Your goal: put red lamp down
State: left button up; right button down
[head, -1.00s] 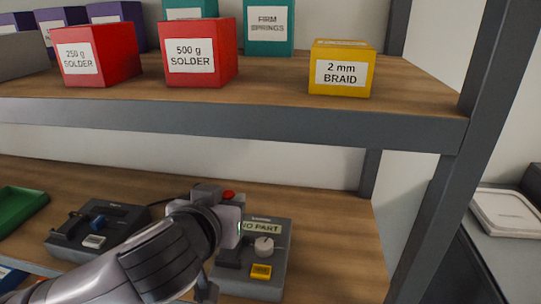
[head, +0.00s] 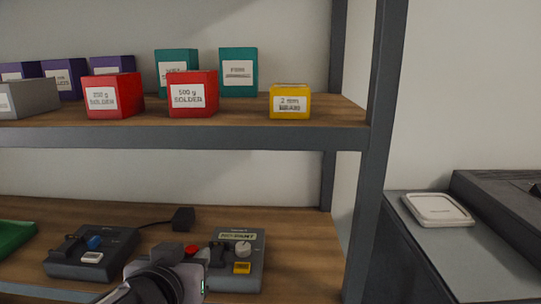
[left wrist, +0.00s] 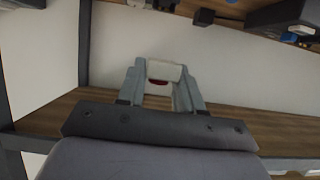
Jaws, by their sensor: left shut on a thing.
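The red lamp (head: 191,249) shows as a small red tip at my left gripper (head: 190,262), low in the head view. In the left wrist view the left gripper (left wrist: 162,85) is shut on the lamp, and a bit of red (left wrist: 160,82) shows between the fingers beside a pale part. Most of the lamp is hidden. In the head view the gripper overlaps the left side of a grey tester (head: 250,285) with a label, a white knob and a yellow button. I cannot tell whether the lamp touches anything. My right gripper is not in view.
The wooden lower shelf (head: 300,230) has free room right of the tester. A second grey device (head: 70,268), a black block (head: 182,219) on a cable and a green tray (head: 14,236) are left. The upper shelf edge (head: 200,137) and post (head: 375,150) bound the space.

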pick_arm(q)
jog(key=shift+s+a+f, duration=0.2)
jog(key=shift+s+f, duration=0.15)
jog(key=shift+f, duration=0.15)
jog(key=shift+s+a+f, duration=0.15)
jog(key=shift+s+f, duration=0.2)
jog(key=shift+f, duration=0.15)
jog(key=s+a+f, duration=0.3)
jog(key=a+f, duration=0.5)
jog(key=f, duration=0.2)
jog(key=shift+s, duration=0.35)
